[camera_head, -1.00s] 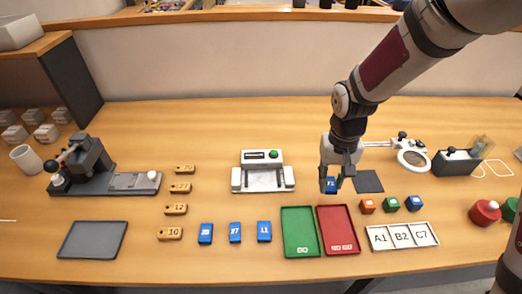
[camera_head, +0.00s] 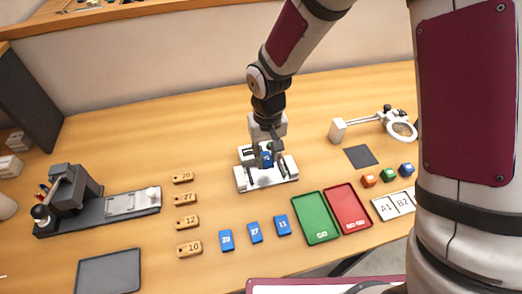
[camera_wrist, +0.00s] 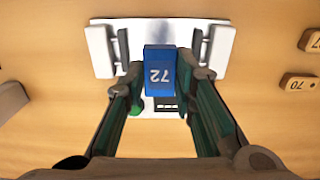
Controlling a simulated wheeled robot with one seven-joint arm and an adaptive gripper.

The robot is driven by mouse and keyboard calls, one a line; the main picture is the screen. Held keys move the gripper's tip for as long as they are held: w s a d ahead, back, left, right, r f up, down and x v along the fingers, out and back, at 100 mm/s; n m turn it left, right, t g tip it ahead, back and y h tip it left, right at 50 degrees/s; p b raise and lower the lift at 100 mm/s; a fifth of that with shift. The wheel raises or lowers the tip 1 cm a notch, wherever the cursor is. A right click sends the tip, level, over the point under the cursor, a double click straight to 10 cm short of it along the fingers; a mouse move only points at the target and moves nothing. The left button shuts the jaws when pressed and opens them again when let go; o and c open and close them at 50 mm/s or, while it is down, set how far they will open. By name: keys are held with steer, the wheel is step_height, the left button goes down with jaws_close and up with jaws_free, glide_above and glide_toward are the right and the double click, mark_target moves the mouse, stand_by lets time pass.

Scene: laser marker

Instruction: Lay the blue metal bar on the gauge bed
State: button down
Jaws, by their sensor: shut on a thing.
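The blue metal bar (camera_head: 266,159), marked 72 in the wrist view (camera_wrist: 160,74), is held between the fingers of my gripper (camera_head: 266,163). My gripper is shut on it. The white gauge (camera_head: 243,183) stands on the table right beneath, with a raised block at each side. In the wrist view its left block (camera_wrist: 98,52) and right block (camera_wrist: 219,50) lie on either side of the bar, and the bar overlaps the bed between them. I cannot tell whether the bar touches the bed or hangs just above it.
Several other blue bars (camera_head: 255,232) lie in front of the gauge, beside the green tray (camera_head: 315,220) and red tray (camera_head: 347,208). Numbered wooden tags (camera_head: 185,198) and a dark press (camera_head: 70,200) are at left. A dark mat (camera_head: 361,156) lies bare at right.

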mark_target(266, 173)
steer(key=shift+w+f+b, duration=0.1)
steer(key=shift+f+b, duration=0.8)
steer(key=shift+f, duration=1.4)
steer(key=shift+f+b, duration=0.3)
steer(key=shift+f, duration=0.1)
steer(key=c, duration=1.2)
jaws_free()
steer(key=shift+c, duration=0.2)
steer(key=shift+r, duration=0.1)
step_height(266, 173, up, 12)
steer(key=shift+f, duration=0.1)
